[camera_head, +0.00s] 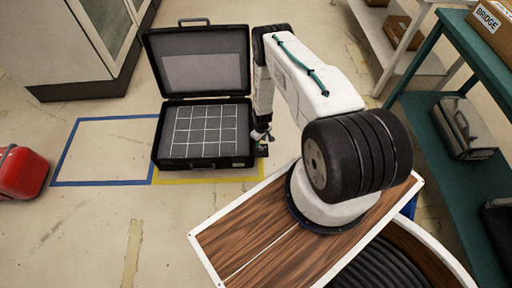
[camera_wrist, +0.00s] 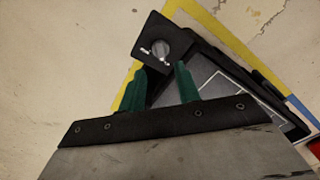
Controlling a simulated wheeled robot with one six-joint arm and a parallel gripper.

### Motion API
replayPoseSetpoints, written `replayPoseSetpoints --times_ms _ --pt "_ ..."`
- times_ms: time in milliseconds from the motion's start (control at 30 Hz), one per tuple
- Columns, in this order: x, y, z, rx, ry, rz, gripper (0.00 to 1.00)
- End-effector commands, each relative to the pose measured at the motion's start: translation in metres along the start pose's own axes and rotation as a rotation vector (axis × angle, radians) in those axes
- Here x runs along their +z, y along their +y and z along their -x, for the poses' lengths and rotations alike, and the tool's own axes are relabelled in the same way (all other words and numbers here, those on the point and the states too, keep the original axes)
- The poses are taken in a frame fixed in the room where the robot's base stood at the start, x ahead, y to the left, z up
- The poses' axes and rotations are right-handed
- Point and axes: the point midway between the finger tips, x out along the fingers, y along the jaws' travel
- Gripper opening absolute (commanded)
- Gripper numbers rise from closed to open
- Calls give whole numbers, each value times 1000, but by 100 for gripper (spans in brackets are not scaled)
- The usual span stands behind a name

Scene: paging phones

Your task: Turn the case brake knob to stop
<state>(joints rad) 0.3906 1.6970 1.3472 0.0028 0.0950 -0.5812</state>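An open black case (camera_head: 153,140) with a white grid inside lies on the floor, lid raised at the back. In the wrist view, the silver brake knob (camera_wrist: 160,48) sits on a small black plate (camera_wrist: 148,28) beside the case (camera_wrist: 222,48). Two small pale marks show left of the knob. My gripper (camera_wrist: 160,70) has two green fingers, spread apart. The knob appears just beyond the fingertips, roughly in line with the gap; I cannot tell whether they touch it. In the head view, my gripper (camera_head: 262,136) is at the case's right edge, and the knob is hard to make out.
Yellow tape (camera_head: 210,176) borders the case's floor spot; an empty blue-taped square (camera_head: 108,150) lies left. A red object (camera_head: 20,172) is at far left, a cabinet (camera_head: 50,45) behind. A green shelf (camera_head: 425,105) stands right. Floor in front of the case is clear.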

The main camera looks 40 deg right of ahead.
Motion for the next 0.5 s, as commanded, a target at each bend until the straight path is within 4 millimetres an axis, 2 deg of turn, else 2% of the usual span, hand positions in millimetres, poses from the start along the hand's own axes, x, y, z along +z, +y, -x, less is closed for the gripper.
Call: replayPoseSetpoints --times_ms 33,200,500 --pt "1 -1 -10 -1 -2 0 33" --pt "0 -3 -34 -1 -1 3 33" --pt "-1 -3 -50 -2 -2 3 33"
